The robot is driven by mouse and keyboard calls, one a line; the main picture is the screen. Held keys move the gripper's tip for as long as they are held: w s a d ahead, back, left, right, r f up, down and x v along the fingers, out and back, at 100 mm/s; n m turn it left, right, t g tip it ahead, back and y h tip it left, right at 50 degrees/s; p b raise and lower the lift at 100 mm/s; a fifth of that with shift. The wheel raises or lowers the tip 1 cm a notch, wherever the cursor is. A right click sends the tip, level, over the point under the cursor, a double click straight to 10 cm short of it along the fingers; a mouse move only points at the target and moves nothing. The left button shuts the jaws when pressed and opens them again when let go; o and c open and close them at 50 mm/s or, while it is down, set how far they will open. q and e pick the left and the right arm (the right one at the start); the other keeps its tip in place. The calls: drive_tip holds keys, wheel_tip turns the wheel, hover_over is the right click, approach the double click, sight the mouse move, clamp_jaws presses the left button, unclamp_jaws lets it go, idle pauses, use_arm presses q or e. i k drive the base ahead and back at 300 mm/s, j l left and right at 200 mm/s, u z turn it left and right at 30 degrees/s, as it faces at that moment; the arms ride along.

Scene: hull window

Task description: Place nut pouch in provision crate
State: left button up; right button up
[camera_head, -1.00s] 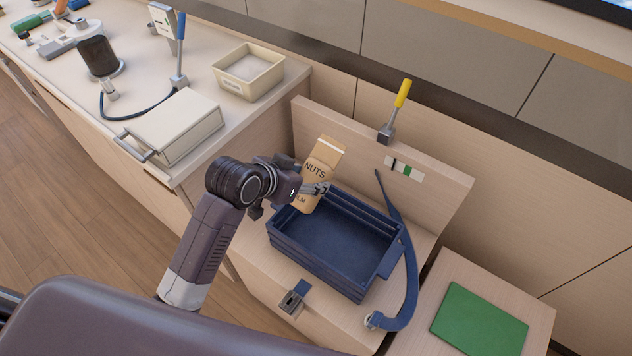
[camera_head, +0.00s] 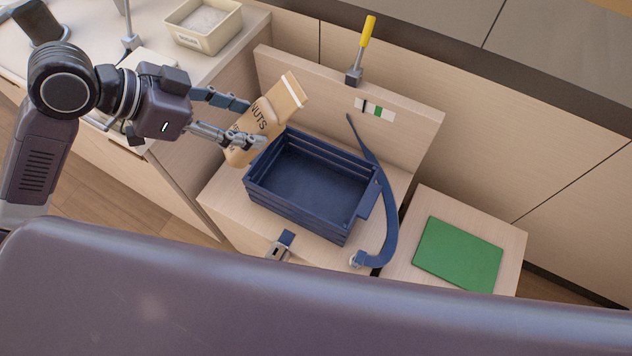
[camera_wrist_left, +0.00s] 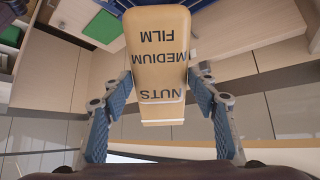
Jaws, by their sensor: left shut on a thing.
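The nut pouch (camera_head: 268,118) is a tan packet marked NUTS, tilted in the head view. My left gripper (camera_head: 250,122) is shut on it, one finger on each side. The left wrist view shows the pouch (camera_wrist_left: 158,60) between the blue-padded fingers (camera_wrist_left: 160,105), its lettering upside down. The provision crate (camera_head: 295,212) is a dark blue slatted box with an empty-looking inside. The pouch is at the crate's upper left corner, and its lower end shows outside the left rim. Whether it touches the rim I cannot tell. My right gripper is not in view.
A blue strap (camera_head: 383,215) curves along the crate's right side. A yellow-handled lever (camera_head: 361,50) stands on the panel behind. A green mat (camera_head: 458,254) lies at the right. A cream bin (camera_head: 203,24) stands on the counter at upper left.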

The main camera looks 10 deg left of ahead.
sight(313, 194)
drive_tip(key=j+z, duration=0.15)
drive_tip(key=z, duration=0.25)
drive_tip(key=j+z, duration=0.15)
drive_tip(key=z, duration=0.2)
drive_tip(key=j+z, duration=0.15)
drive_tip(key=z, duration=0.25)
drive_tip(key=k+j, duration=0.1)
drive_tip(key=j, duration=0.7)
drive_tip(key=k, duration=0.05)
